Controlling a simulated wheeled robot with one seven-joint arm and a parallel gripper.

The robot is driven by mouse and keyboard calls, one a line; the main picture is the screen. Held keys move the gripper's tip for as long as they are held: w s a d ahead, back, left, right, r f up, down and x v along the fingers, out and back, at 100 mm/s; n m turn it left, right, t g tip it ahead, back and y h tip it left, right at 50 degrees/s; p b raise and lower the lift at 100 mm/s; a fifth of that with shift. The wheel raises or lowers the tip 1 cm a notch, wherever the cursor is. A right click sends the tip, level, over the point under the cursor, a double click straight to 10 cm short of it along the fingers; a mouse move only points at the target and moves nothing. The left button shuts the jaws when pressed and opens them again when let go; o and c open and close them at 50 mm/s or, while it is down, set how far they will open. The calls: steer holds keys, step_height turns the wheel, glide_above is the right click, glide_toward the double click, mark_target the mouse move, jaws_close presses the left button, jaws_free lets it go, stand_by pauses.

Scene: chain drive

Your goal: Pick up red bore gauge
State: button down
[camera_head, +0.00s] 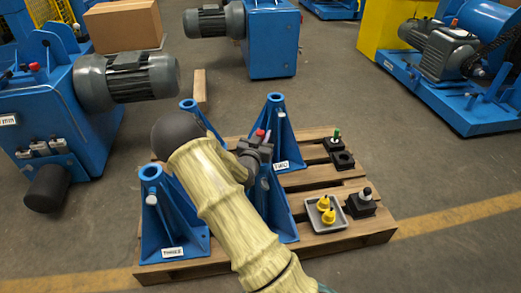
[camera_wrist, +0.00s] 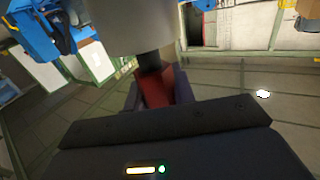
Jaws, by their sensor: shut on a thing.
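My gripper (camera_head: 258,150) is above the pallet, among the blue stands, at the end of my pale arm. In the head view a small red part, the red bore gauge (camera_head: 260,133), shows at the fingers. In the wrist view the red body of the gauge (camera_wrist: 155,90) sits between the dark fingers (camera_wrist: 157,98), which are shut on it. A dark piece and a wide grey cylinder show just beyond it; I cannot tell whether they belong to the gauge. The gauge's far end is hidden.
Blue stands (camera_head: 170,225) surround my gripper on the wooden pallet (camera_head: 300,183). A grey tray (camera_head: 312,222) with yellow parts and black blocks (camera_head: 361,205), one with a green-topped piece (camera_head: 336,135), are on its right. Blue machines with grey motors (camera_head: 128,78) stand behind.

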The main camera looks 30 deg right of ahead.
steer(key=shift+w+r, duration=0.1)
steer(key=shift+r, duration=0.5)
step_height(320, 180, up, 9)
steer(key=p, duration=0.3)
steer(key=shift+p, duration=0.3)
